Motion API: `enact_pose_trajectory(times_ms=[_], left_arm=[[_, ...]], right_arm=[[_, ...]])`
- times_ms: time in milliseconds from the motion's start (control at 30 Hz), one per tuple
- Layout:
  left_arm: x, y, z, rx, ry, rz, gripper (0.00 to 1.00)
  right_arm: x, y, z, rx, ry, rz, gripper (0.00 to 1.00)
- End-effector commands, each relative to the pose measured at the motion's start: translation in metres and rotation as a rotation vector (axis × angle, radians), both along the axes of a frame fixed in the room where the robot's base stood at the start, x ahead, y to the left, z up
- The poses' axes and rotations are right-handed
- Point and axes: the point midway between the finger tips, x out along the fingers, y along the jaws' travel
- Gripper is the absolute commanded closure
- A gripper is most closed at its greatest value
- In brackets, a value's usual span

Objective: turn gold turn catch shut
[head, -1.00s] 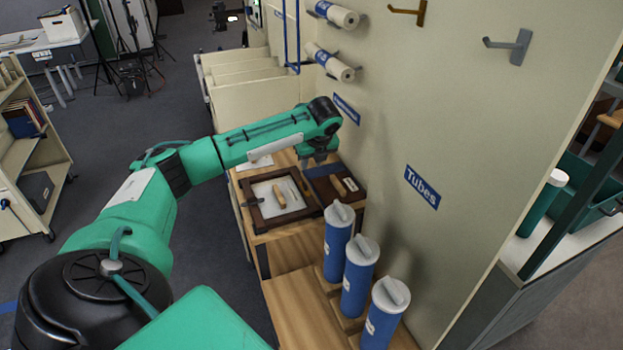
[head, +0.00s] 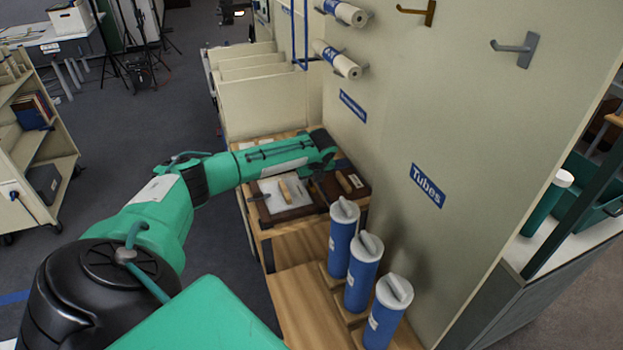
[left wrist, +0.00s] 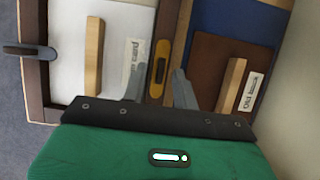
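In the head view my left gripper (head: 318,180) is low over the wooden case, and the catch cannot be made out. A dark grey catch (left wrist: 30,50) sits on the left rim. My right gripper is not in view.
The left compartment has a white panel (left wrist: 68,55) with a wooden handle (left wrist: 94,57); the right has a brown panel (left wrist: 210,62) with another handle (left wrist: 233,85). Blue tubes (head: 341,228) stand close in front. The wall panel (head: 400,110) rises at the right.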

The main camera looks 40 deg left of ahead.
Motion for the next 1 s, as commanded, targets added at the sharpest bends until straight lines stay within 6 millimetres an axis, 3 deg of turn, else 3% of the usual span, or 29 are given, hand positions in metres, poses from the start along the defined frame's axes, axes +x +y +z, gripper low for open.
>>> enact_pose_trajectory(times_ms=[100, 233, 667, 1000], left_arm=[[0.0, 0.0, 0.0, 0.0, 0.0, 0.0, 0.75], [0.0, 0.0, 0.0, 0.0, 0.0, 0.0, 1.0], [0.0, 0.0, 0.002, 0.001, 0.001, 0.048, 1.0], [0.004, -0.002, 0.005, -0.001, 0.002, 0.283, 1.0]], right_arm=[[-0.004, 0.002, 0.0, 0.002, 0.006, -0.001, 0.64], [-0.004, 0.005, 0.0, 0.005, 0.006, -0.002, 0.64], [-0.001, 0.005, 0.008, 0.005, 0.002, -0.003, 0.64], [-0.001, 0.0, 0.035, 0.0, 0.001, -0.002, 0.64]])
